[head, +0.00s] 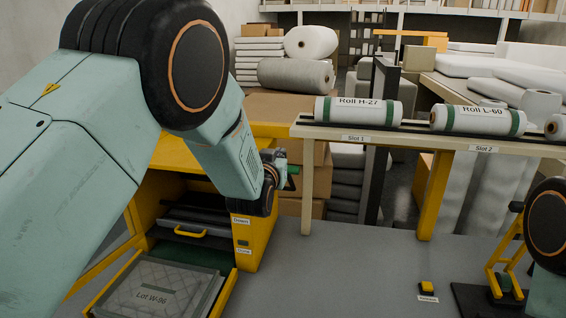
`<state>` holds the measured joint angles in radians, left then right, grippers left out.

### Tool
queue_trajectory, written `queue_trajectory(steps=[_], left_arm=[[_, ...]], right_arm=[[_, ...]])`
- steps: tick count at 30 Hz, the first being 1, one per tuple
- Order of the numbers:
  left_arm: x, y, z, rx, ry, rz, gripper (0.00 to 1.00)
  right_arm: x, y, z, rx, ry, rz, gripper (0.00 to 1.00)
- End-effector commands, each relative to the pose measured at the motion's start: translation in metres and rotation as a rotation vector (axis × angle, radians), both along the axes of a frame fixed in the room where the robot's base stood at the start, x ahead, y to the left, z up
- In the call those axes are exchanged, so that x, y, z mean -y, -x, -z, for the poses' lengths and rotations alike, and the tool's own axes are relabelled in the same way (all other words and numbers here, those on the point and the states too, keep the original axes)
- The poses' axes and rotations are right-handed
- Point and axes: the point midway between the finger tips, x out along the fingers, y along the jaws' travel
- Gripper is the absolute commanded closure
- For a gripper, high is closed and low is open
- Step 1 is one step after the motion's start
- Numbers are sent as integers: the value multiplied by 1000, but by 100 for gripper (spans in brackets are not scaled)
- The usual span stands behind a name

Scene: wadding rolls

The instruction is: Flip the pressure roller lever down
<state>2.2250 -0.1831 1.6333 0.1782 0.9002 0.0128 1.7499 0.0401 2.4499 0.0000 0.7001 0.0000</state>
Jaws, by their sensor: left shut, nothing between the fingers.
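A yellow machine (258,240) stands at the left of centre with a dark opening and labels on its right front. A small green handle (294,169) shows at its upper right side; it looks like the pressure roller lever, but most of it is hidden. My left gripper (279,168) is at the end of the arm reaching over the machine, shut and empty, right beside the green handle. I cannot tell whether they touch. My right arm shows at the lower right edge; its gripper is out of the picture.
An open drawer (98,307) holds a grey quilted sheet marked Lot W-96 (152,292). A rack (420,141) bears Roll H-27 (358,111) and Roll L-60 (477,120). A yellow button (427,287) and a yellow stand (497,270) are on the grey table (350,270), whose middle is clear.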

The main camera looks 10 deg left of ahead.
Motion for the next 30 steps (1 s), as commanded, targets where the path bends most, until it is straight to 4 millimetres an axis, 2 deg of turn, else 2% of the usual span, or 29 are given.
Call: queue_trajectory(steps=[6,16,22,30], left_arm=[[-1,-29,2,0,1,0,100],[-1,-65,5,1,0,0,100],[-1,-53,31,-3,-1,0,100],[0,-48,42,0,-1,0,100]], right_arm=[[0,0,-4,0,0,0,67],[0,0,-7,0,0,0,67],[0,0,-14,0,0,0,67],[0,0,-15,0,0,0,67]])
